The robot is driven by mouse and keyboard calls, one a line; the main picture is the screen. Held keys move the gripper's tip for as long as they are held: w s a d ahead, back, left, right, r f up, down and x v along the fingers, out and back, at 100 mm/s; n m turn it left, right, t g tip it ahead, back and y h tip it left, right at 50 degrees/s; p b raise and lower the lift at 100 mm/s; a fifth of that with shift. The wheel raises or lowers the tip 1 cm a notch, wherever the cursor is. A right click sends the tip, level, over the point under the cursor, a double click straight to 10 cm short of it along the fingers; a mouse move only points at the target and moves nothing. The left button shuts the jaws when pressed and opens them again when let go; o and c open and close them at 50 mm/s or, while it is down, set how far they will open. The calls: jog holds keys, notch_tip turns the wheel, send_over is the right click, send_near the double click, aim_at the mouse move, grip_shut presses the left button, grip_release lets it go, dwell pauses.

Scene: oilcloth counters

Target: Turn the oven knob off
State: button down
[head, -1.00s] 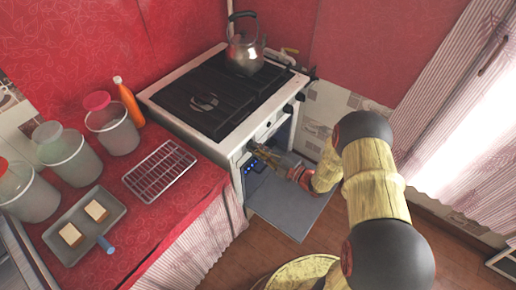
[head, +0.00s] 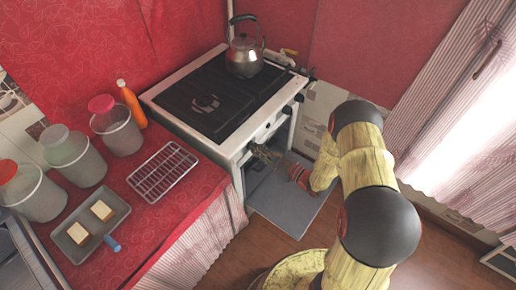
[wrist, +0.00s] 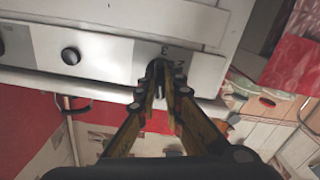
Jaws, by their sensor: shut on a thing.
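The white stove (head: 160,97) with a black hob stands against the red wall. Its white front panel carries a dark round knob (wrist: 70,55), clear in the wrist view. My gripper (head: 262,152) is at the front panel, pointing into it. In the wrist view my gripper (wrist: 161,82) has its fingers close together, shut on a knob beside small dark markings on the panel. The fingers hide most of that knob, so I cannot tell its angle.
A metal kettle (head: 244,59) stands on the hob's back right. A grey flat panel (head: 297,198), apparently the open oven door, lies low in front. The red counter at left holds a wire rack (head: 162,172), jars, an orange bottle (head: 132,104) and a tray (head: 73,245).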

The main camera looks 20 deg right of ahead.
jog(key=shift+m+p, duration=0.4)
jog(key=shift+m, duration=0.8)
jog(key=shift+f, duration=0.1)
jog(key=c, duration=1.9)
grip_release()
jog(key=shift+d, duration=0.1)
jog(key=shift+v, duration=5.95)
jog(key=shift+f, duration=0.1)
